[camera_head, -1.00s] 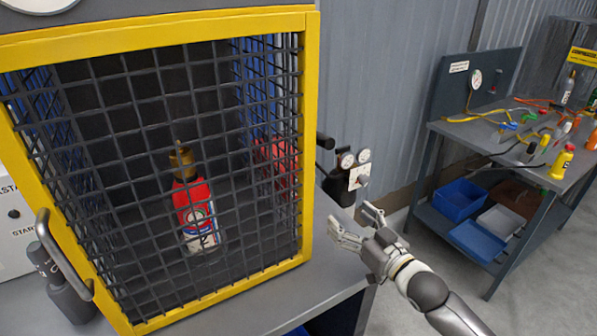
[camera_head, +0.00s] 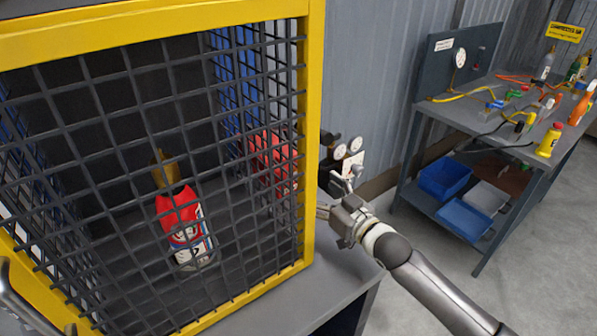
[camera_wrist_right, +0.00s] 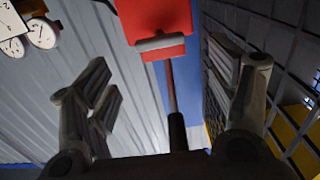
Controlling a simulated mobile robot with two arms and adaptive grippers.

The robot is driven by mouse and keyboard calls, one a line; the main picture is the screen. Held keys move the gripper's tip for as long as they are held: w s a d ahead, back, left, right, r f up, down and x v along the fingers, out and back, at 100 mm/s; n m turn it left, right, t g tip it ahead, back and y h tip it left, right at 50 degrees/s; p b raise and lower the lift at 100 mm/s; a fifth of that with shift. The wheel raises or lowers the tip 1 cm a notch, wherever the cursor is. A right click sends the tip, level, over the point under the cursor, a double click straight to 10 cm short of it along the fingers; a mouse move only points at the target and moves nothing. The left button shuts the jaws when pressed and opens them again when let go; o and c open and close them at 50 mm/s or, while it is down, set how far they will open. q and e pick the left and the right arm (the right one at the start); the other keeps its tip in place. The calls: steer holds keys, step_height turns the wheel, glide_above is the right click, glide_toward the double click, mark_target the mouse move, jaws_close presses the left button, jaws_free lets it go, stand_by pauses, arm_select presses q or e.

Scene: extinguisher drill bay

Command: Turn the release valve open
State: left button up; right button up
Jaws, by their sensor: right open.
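In the right wrist view, a red block (camera_wrist_right: 155,18) carries a grey cylinder (camera_wrist_right: 160,43) and a thin rod ending in a black grip (camera_wrist_right: 177,132). This looks like the release valve and its lever. My right gripper (camera_head: 336,193) is open beside the right side of the yellow-framed cage; its fingers also show in the wrist view (camera_wrist_right: 172,95). The rod and grip lie between the spread fingers in that picture; contact cannot be told. In the head view, a red part (camera_head: 274,160) shows through the cage's side mesh.
Two gauges (camera_head: 354,145) with a white plate stand just behind my right gripper. A bench (camera_head: 440,108) with fittings and blue bins (camera_head: 445,178) is at the right. Open floor lies between.

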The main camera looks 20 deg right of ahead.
steer(key=x, duration=0.7)
steer(key=shift+p, duration=0.3)
steer(key=shift+w+a+f, duration=0.1)
steer(key=shift+w+a, duration=0.15)
steer(key=shift+w, duration=0.4)
steer(key=c, duration=1)
steer(key=shift+n, duration=0.4)
steer(key=shift+c, duration=0.2)
steer(key=n, duration=0.2)
steer(key=shift+n+p, duration=0.35)
steer(key=shift+n, duration=0.05)
steer(key=shift+a+n, duration=0.1)
steer(key=shift+n, duration=1.8)
